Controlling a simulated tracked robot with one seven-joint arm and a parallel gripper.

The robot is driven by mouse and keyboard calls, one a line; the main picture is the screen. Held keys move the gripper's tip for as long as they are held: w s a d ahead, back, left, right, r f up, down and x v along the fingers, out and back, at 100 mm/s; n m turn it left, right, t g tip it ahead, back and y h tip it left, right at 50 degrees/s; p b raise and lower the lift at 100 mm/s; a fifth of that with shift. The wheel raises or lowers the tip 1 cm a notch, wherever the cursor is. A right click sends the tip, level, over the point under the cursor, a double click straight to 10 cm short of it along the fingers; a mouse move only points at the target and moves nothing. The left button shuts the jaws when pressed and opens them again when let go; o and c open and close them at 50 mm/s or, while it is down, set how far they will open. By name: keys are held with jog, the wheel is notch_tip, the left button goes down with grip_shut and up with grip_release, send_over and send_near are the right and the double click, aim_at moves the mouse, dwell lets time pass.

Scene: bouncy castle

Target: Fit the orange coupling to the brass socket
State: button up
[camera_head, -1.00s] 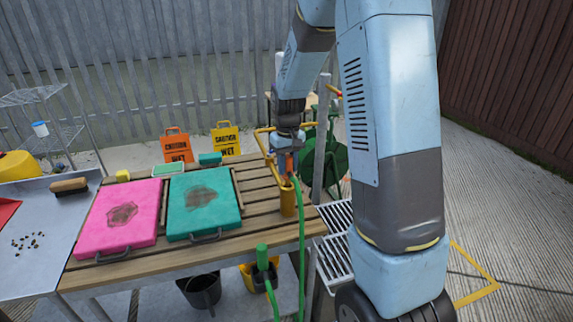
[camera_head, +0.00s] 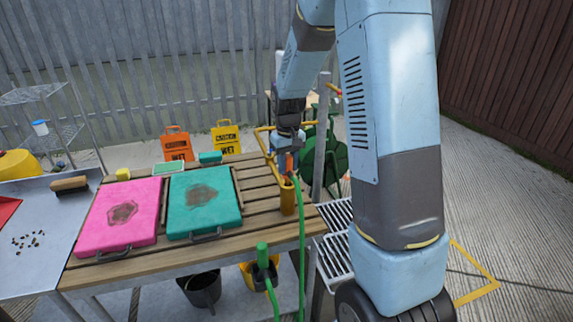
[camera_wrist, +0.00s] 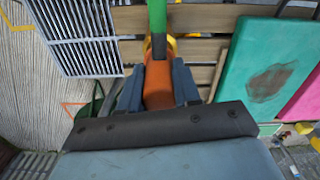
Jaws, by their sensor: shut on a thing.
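My gripper (camera_head: 287,161) is shut on the orange coupling (camera_wrist: 158,87), which sits between the two fingers (camera_wrist: 159,86) in the wrist view. The coupling is on the end of the green hose (camera_head: 301,240), which also shows in the wrist view (camera_wrist: 157,18). The brass socket (camera_head: 287,202) stands upright near the right end of the slatted table, directly below my gripper in the head view. In the wrist view a brass rim (camera_wrist: 173,45) shows behind the coupling. Whether the coupling touches the socket or is inside it, I cannot tell.
The table (camera_head: 140,262) bears a pink pad (camera_head: 105,232) and a teal pad (camera_head: 215,216) left of the socket. A grey post (camera_head: 320,150) stands close right of my gripper. A metal grating (camera_head: 336,235) lies right of the table. Caution signs (camera_head: 176,147) stand behind.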

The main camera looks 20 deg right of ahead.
aim_at(288, 172)
jog(key=shift+f, duration=1.65)
dwell(1.8)
jog(key=o, duration=1.1)
jog(key=shift+c, duration=0.2)
notch_tip(288, 172, up, 13)
jog(key=shift+w+f, duration=0.1)
jog(key=shift+s+r, duration=0.2)
jog(key=shift+r, duration=0.5)
jog(key=s+r+m+t, duration=0.1)
jog(key=s+r, duration=0.4)
jog(key=s, duration=0.9)
jog(key=s+r+t, duration=0.4)
jog(key=s+r, duration=0.2)
jog(key=s, duration=0.8)
jog(key=shift+a+m+t, duration=0.2)
jog(key=shift+m+t, duration=0.1)
jog(key=shift+m, duration=0.1)
